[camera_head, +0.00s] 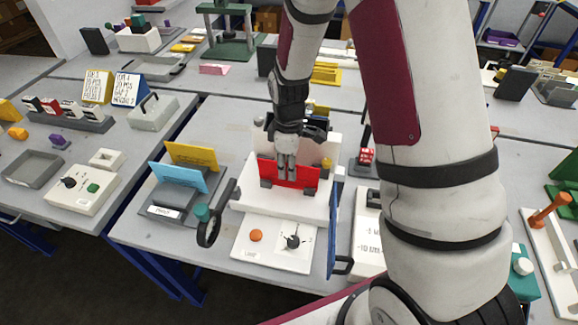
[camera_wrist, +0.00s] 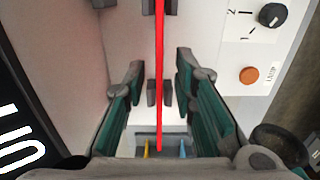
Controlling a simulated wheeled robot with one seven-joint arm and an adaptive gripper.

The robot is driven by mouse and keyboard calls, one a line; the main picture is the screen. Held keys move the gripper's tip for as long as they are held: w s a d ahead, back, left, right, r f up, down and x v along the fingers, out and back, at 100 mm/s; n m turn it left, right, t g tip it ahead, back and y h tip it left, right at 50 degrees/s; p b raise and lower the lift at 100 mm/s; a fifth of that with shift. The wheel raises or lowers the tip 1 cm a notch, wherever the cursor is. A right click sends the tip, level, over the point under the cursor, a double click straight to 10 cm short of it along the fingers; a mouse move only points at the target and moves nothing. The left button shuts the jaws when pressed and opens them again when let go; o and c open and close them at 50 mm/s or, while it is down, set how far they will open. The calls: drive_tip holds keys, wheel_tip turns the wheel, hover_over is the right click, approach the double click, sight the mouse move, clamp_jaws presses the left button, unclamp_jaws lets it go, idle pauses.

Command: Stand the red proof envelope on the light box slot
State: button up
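The red proof envelope (camera_head: 307,177) stands upright on the white light box (camera_head: 262,203), between small dark grey holders at its lower edge. In the wrist view the envelope (camera_wrist: 159,60) shows edge-on as a thin red line, with grey holder blocks (camera_wrist: 167,92) on both sides of it. My gripper (camera_head: 287,172) is over the middle of the envelope. In the wrist view my gripper's (camera_wrist: 160,85) teal-padded fingers are open, one on each side of the envelope, with a clear gap to it on both sides. The fingertips hide part of the envelope in the head view.
A panel (camera_head: 272,244) with an orange button and a black knob is at the light box's front. A magnifier (camera_head: 209,228) stands at its left front. A rack with yellow (camera_head: 191,155) and blue (camera_head: 178,177) envelopes is to the left. A blue board (camera_head: 333,230) stands close on the right.

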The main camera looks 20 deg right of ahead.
wheel_tip(320, 180, up, 12)
drive_tip(key=s+r+m+t, duration=0.2)
drive_tip(key=s+r+m, duration=0.3)
drive_tip(key=s+r, duration=0.55)
drive_tip(key=s+r+m+t, duration=0.3)
drive_tip(key=s+r+m, duration=0.2)
drive_tip(key=s, duration=0.6)
drive_tip(key=shift+d+r+m+b, duration=0.15)
drive_tip(key=shift+r+m+b, duration=0.2)
drive_tip(key=shift+m, duration=0.25)
